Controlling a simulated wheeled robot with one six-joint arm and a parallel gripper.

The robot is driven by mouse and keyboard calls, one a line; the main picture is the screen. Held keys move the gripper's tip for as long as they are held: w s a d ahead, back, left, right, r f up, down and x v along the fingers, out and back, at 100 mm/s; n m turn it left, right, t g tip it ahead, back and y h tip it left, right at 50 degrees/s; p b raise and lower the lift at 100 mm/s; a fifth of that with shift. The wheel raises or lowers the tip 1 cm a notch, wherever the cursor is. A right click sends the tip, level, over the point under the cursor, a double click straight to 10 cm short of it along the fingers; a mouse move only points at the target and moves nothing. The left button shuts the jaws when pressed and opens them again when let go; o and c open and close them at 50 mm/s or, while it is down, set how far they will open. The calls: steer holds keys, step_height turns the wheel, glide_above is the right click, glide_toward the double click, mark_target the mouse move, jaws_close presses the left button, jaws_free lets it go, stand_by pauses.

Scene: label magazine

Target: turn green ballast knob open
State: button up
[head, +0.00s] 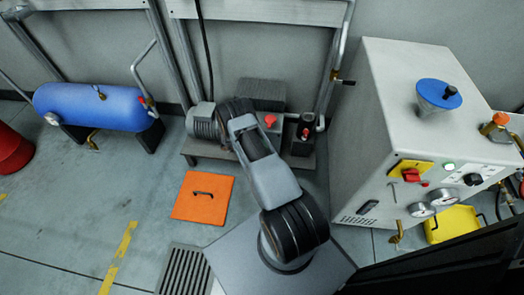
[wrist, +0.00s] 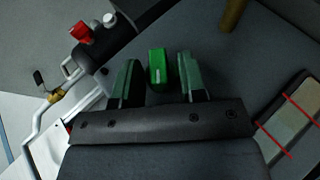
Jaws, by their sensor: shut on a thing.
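The green knob (wrist: 157,66) shows in the wrist view as a bright green block with a short pale mark on its face. My gripper (wrist: 157,76) has one dark green finger on each side of it and is shut on it. The knob's handle lies roughly in line with the fingers. What the knob is mounted on is mostly hidden below the fingers. In the head view my own arm covers the gripper and the knob.
A red knob (wrist: 82,31) on a dark cylinder and a brass-fitted valve (wrist: 54,96) on a pale pipe lie left of my gripper. A motor unit (head: 201,121), an orange floor hatch (head: 190,208), a blue tank (head: 92,106) and a grey cabinet (head: 353,135) surround my arm.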

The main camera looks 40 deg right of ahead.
steer(key=g+h+b, duration=0.1)
steer(key=h+b, duration=0.1)
steer(key=b, duration=0.1)
steer(key=f+n+g+h+b, duration=0.1)
steer(key=h+b, duration=0.1)
steer(key=b, duration=0.2)
steer(key=shift+w+a, duration=0.1)
steer(key=shift+w, duration=0.05)
steer(key=n+g+h+b, duration=0.1)
steer(key=b, duration=0.1)
steer(key=shift+r+h+b, duration=0.1)
steer(key=shift+h+b, duration=0.2)
steer(key=shift+b, duration=0.05)
steer(key=shift+r, duration=0.1)
steer(key=o, duration=0.9)
steer(key=v, duration=1.3)
steer(key=shift+a+f+p, duration=0.25)
steer(key=shift+a+p, duration=0.15)
steer(key=shift+w, duration=0.1)
